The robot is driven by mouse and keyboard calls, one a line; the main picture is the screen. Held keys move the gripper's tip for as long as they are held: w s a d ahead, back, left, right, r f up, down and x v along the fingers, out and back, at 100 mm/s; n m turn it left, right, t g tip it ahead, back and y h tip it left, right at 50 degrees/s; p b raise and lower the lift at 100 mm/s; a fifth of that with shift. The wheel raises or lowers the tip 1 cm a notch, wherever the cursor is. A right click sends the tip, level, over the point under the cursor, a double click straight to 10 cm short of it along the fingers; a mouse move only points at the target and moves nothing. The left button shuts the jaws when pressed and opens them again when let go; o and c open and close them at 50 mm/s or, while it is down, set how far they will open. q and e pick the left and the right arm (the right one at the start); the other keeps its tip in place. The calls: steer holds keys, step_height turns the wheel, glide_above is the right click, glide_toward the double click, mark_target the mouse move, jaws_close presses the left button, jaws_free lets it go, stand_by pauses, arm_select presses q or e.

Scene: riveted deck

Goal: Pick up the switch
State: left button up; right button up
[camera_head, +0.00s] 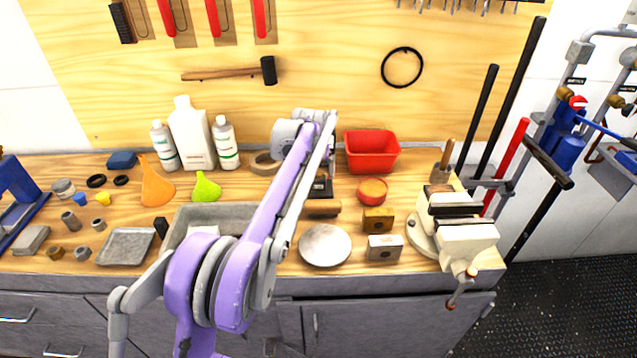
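I cannot identify the switch with certainty. A small metal box (384,248) with a brownish front and a brass-coloured box (377,220) sit near the bench's front edge, left of the vise. A dark boxy item (320,188) stands at mid bench, partly covered by my arm. My purple and white arm, which seems to be the left one, rises from the bottom and reaches over the bench. Its far end is above the bench left of the red bin, and its fingers cannot be made out. My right gripper is not in view.
A red bin (371,152), a round red-orange container (372,190) and a silver round dish (325,245) surround the arm's right side. A cream vise (455,225) stands at the right end. White bottles (192,135), an orange funnel (155,184) and a grey tray (125,247) are left.

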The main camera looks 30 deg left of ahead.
mark_target(318, 174)
arm_select(q)
steer(key=x, duration=0.3)
steer(key=shift+w+f, duration=0.3)
jaws_close()
step_height(318, 174, up, 10)
steer(key=shift+r+p, duration=0.1)
steer(key=shift+p, duration=0.55)
